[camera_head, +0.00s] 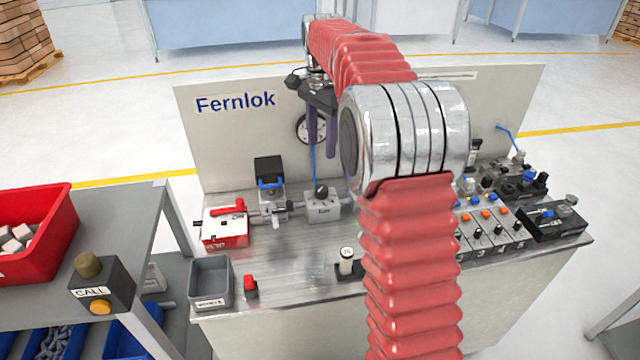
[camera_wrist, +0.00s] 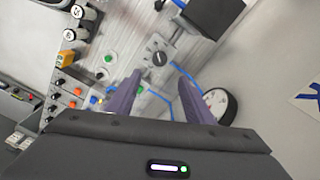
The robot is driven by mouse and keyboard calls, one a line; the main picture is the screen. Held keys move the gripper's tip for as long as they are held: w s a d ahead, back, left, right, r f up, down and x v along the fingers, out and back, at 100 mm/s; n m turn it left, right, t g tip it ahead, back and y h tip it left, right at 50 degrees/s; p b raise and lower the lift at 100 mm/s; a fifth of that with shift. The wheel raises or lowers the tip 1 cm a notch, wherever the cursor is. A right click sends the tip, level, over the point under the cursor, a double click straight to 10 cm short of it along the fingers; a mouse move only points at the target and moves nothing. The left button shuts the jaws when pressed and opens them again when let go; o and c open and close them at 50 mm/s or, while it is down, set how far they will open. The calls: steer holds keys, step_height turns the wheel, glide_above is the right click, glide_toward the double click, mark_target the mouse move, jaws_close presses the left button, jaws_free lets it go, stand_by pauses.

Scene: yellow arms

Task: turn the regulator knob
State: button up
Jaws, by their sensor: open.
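The regulator is a grey block (camera_head: 323,208) on the metal bench top, with a dark round knob (camera_head: 321,190) on it. In the wrist view the knob (camera_wrist: 159,58) faces the camera, just beyond the space between my fingertips. My gripper (camera_head: 322,150) has two purple fingers pointing down, above the regulator and in front of the back panel. In the wrist view my gripper (camera_wrist: 157,80) is open with nothing between its fingers. The fingers look apart from the knob.
A round gauge (camera_head: 306,128) and blue tubing are close beside my fingers. A red-and-white unit (camera_head: 226,228) and a grey bin (camera_head: 210,283) stand to the left. A valve bank (camera_head: 486,222) stands to the right. My arm hides part of the bench.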

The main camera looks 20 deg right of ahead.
mark_target(321, 187)
step_height(321, 187, down, 14)
steer(key=shift+r, duration=0.1)
stand_by(0.7)
steer(key=shift+c, duration=0.3)
steer(key=c, duration=0.9)
steer(key=shift+a, duration=0.2)
steer(key=shift+c, duration=0.5)
steer(key=shift+d, duration=0.1)
